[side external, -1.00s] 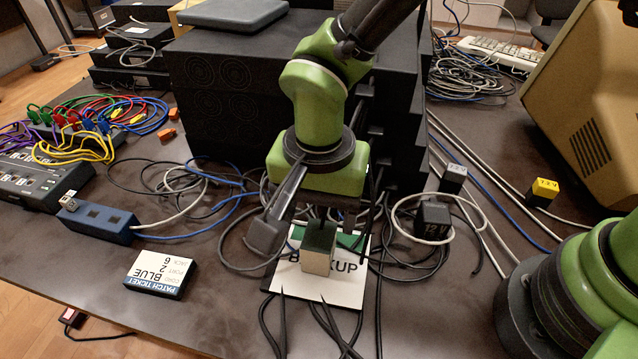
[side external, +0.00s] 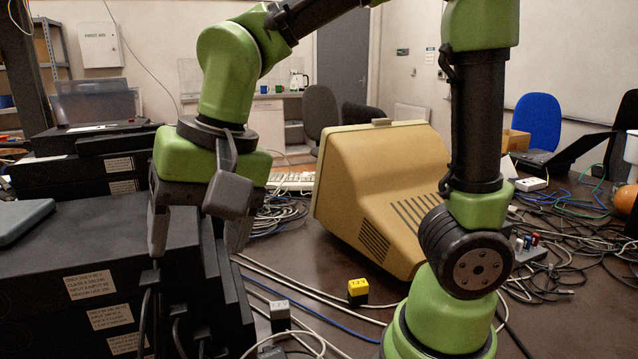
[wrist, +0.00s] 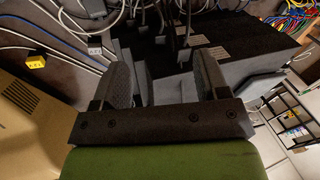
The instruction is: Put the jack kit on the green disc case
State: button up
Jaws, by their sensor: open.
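My gripper (side external: 198,238) hangs beside the black equipment stack in the side external view, fingers apart and pointing down. In the wrist view its two fingers (wrist: 163,82) stand apart with nothing held between them. The jack kit and the green disc case are not visible in either current view. In the earlier side view, a beige box with a dark green top stood on a white and green case marked BACKUP, under my gripper; whether that box is the jack kit I cannot tell.
The black stack (side external: 85,245) with pale labels stands at left. A yellow-topped adapter (side external: 358,290), a grey adapter (side external: 280,315) and loose cables lie on the table. A beige monitor (side external: 385,195) stands behind them. More tangled cables (side external: 545,265) lie at right.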

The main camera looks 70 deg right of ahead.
jog(key=s+d+r+n+t, duration=0.2)
jog(key=s+d+r+t, duration=0.1)
jog(key=s+d, duration=0.5)
jog(key=shift+s+r+n+t, duration=0.4)
jog(key=shift+s+t, duration=0.3)
jog(key=shift+s, duration=0.2)
